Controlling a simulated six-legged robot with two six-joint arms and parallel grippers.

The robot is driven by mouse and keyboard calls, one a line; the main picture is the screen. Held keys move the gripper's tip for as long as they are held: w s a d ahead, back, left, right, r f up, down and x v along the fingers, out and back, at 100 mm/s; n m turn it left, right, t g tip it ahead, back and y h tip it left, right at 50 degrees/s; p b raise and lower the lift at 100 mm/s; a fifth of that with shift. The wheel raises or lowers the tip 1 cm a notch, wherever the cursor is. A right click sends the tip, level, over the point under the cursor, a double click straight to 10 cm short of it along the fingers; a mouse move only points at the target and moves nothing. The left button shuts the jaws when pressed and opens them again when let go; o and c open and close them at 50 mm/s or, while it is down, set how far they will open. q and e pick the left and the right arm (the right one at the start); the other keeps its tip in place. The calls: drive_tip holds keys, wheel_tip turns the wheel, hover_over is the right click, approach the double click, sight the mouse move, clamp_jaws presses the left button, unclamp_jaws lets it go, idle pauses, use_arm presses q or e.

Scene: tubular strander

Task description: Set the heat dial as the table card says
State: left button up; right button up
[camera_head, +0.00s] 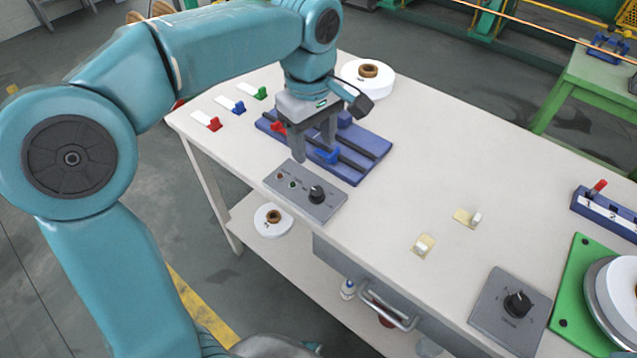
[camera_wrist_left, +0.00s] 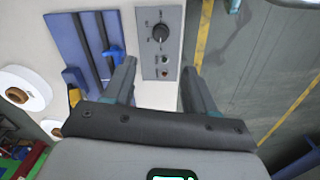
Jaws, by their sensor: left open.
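A grey panel (camera_head: 296,196) with a black dial (camera_head: 316,192) and small buttons lies near the table's front edge. The panel and its dial (camera_wrist_left: 160,33) also show in the left wrist view, between and beyond the fingers. A second grey panel (camera_head: 488,316) with a black dial (camera_head: 517,303) lies at the lower right. Their labels are too small to read, so I cannot tell which is the heat dial. No readable table card shows. My left gripper (camera_head: 314,150) is open and empty, above and behind the first panel, apart from its dial. My right gripper is out of view.
A blue board (camera_head: 368,146) with dark rails and red and blue sliders lies close to the left gripper. A white spool (camera_head: 381,82) stands behind. The table's middle is clear.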

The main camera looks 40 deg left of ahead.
sight(316, 191)
use_arm(q)
wheel_tip(316, 191, down, 12)
drive_tip(key=shift+w+d+r+b, duration=0.1)
drive_tip(key=shift+d+r+b, duration=0.05)
drive_tip(key=shift+b, duration=0.6)
drive_tip(key=shift+f, duration=0.85)
drive_tip(key=shift+c, duration=0.3)
clamp_jaws()
